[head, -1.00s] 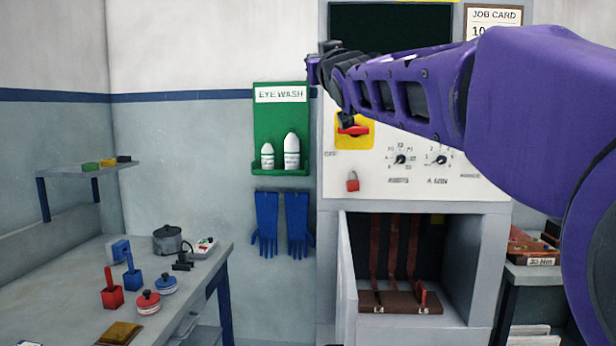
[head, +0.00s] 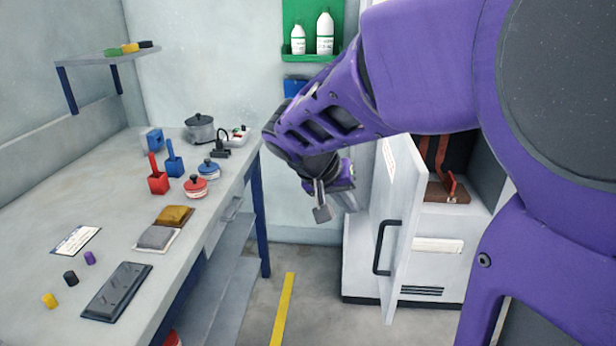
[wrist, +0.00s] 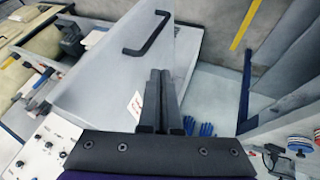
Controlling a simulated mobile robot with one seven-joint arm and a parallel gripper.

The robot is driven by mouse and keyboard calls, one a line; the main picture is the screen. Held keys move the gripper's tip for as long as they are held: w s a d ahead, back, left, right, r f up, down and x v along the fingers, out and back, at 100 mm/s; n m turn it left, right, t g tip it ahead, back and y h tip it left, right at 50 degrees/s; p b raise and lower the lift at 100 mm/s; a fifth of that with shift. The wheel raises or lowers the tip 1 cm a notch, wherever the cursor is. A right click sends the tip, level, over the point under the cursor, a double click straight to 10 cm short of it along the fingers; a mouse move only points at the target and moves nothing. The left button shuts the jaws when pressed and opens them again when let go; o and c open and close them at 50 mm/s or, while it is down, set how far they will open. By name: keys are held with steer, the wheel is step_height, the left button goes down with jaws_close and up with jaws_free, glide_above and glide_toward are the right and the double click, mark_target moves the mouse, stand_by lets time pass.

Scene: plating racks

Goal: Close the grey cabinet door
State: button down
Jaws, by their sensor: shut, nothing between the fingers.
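The grey cabinet door (head: 404,205) stands open, swung out toward me from the cabinet (head: 360,262) on the right. Its black bar handle (head: 384,248) faces left in the head view. In the wrist view the door (wrist: 95,75) fills the upper left, with the handle (wrist: 147,36) beyond my fingertips. My gripper (head: 350,203) is lowered just left of the door, on its handle side. Its fingers (wrist: 161,75) are together and empty. They overlap the door's edge in the wrist view; I cannot tell whether they touch it.
A workbench (head: 110,215) with a pot (head: 200,128), small containers and trays runs along the left. Floor with a yellow stripe (head: 283,305) is clear between bench and cabinet. The eyewash shelf (head: 312,58) hangs on the back wall.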

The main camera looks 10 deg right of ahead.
steer(key=s+f+g+h, duration=0.1)
steer(key=s, duration=0.1)
steer(key=b, duration=0.1)
glide_toward(399, 246)
steer(key=shift+x, duration=2.4)
steer(key=shift+d, duration=0.1)
